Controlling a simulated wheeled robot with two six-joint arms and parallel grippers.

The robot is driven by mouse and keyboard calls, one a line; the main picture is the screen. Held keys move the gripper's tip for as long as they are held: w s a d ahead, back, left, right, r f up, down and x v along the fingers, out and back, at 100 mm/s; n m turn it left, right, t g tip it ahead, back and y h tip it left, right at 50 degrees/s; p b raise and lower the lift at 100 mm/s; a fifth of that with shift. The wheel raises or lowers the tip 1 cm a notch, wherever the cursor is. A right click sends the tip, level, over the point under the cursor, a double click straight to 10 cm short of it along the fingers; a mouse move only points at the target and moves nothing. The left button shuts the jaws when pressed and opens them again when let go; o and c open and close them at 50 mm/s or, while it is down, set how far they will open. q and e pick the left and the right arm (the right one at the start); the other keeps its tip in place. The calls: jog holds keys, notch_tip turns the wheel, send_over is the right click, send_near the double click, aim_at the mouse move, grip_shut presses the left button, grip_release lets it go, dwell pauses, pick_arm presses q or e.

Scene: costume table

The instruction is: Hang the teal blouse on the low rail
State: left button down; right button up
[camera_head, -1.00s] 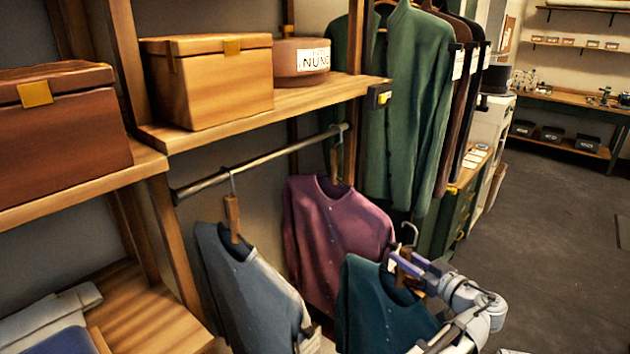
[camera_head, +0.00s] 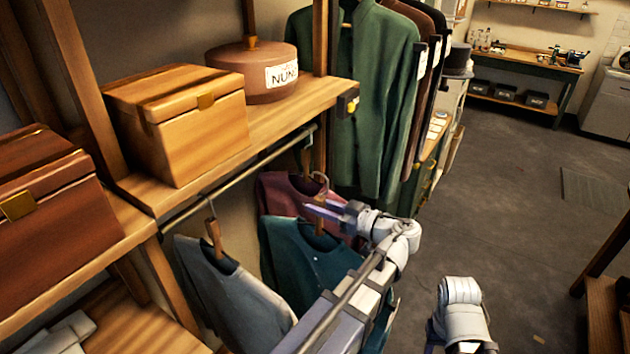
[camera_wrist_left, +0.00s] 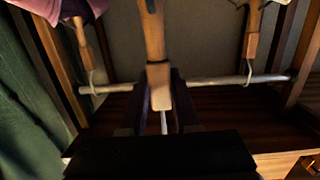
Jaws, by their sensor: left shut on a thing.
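The teal blouse (camera_head: 305,255) hangs upright from its wooden hanger in the head view, in front of the plum blouse (camera_head: 275,190). My left gripper (camera_head: 322,211) is shut on the hanger's wooden neck (camera_wrist_left: 154,45), just below the hook (camera_head: 320,184). The wrist view is upside down; it shows the left gripper (camera_wrist_left: 160,95) on the neck and the hook partly hidden behind the fingers. The low rail (camera_head: 240,178) runs under the shelf and also shows in the wrist view (camera_wrist_left: 215,81). The hook looks apart from the rail, on its near side. My right gripper is out of view.
A grey-blue blouse (camera_head: 225,290) hangs at the rail's left part, the plum one toward its right end. A shelf (camera_head: 270,118) with a wooden box (camera_head: 180,130) and a round box (camera_head: 250,70) sits above the rail.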

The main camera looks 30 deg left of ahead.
pick_arm(q)
jog(key=shift+s+a+r+g+p, duration=0.15)
jog(key=shift+s+a+r+p, duration=0.1)
jog(key=shift+r, duration=0.2)
jog(key=shift+s+a+r+g+p, duration=0.15)
jog(key=shift+a+r, duration=0.05)
jog(key=shift+r, duration=0.25)
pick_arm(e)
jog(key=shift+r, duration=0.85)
pick_arm(q)
jog(key=w+a+f+b, duration=0.1)
jog(key=a, duration=1.5)
jog(key=shift+w+f+b, duration=0.2)
jog(key=shift+f+b, duration=0.2)
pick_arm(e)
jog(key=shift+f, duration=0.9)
pick_arm(q)
jog(key=c, duration=0.6)
grip_release()
jog(key=shift+o, duration=0.2)
